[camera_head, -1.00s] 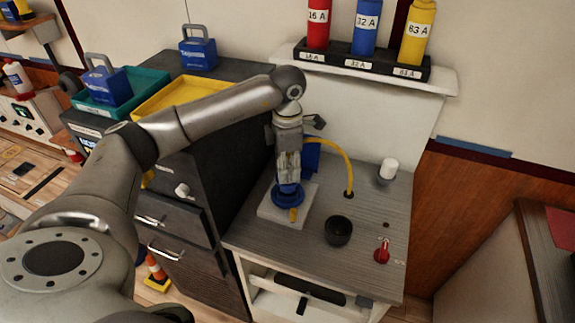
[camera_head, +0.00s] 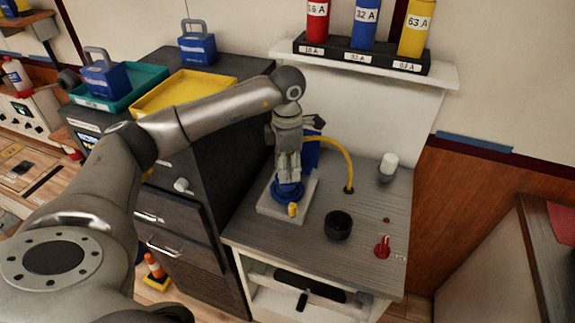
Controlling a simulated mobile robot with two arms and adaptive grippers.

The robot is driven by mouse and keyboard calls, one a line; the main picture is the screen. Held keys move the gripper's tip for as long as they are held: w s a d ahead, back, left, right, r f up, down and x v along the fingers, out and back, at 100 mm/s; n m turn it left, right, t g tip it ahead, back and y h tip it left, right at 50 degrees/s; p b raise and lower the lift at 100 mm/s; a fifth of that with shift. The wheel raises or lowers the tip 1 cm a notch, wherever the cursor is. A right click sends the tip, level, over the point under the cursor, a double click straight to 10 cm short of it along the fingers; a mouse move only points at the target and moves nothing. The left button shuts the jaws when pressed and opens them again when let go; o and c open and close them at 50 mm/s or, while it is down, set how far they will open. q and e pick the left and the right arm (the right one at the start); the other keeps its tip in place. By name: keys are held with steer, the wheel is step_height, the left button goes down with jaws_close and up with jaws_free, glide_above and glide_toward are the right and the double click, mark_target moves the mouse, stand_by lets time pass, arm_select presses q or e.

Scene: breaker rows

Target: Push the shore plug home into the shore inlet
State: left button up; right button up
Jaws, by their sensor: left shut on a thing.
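The shore plug (camera_head: 312,153) is a blue body with a yellow cable that arcs to the counter; it is mostly hidden behind my left gripper. The shore inlet (camera_head: 287,191) is a blue round socket with a small yellow part at its front, on a pale square base plate on the grey counter. My left gripper (camera_head: 289,174) points down right above the inlet and is shut on the plug. The fingers hide where plug and inlet meet, so I cannot tell how deep the plug sits. My right gripper is not in view.
A black cup (camera_head: 338,226), a red knob (camera_head: 383,247) and a white-topped cylinder (camera_head: 388,166) stand on the counter (camera_head: 365,205). A shelf above holds red, blue and yellow cylinders. A dark cabinet with yellow (camera_head: 183,94) and teal trays stands left.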

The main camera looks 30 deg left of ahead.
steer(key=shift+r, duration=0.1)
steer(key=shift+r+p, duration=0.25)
steer(key=shift+p, duration=0.05)
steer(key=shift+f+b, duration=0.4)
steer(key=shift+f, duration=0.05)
stand_by(1.7)
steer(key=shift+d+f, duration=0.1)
stand_by(0.4)
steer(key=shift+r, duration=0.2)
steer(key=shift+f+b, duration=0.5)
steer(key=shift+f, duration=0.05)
stand_by(4.0)
